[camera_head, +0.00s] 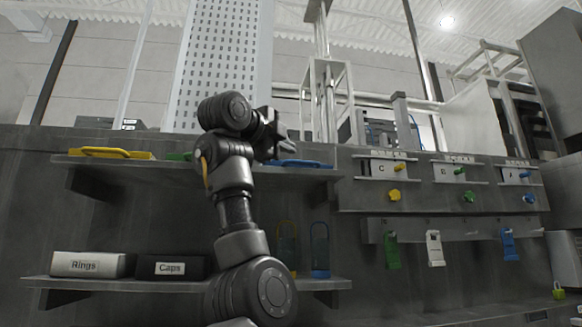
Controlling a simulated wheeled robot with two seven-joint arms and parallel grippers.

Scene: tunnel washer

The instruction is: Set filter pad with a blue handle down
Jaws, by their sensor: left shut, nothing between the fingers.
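A flat blue piece with a handle-like rim (304,163) lies on the upper shelf (330,174), right of my left arm. An upright dark panel with a blue frame-like handle (320,250) stands at the right of the lower shelf (325,284). I cannot tell for sure which is the filter pad with the blue handle. My left gripper (285,143) is shut and empty, just above and left of the flat blue piece. Whether it touches it is unclear. My right gripper is out of view.
A yellow-handled piece (105,153) and a partly hidden green piece (180,156) lie on the upper shelf. Boxes labelled Rings (88,264) and Caps (168,267) and a yellow-framed panel (287,245) stand below. Coloured knobs and hanging tags fill the right wall.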

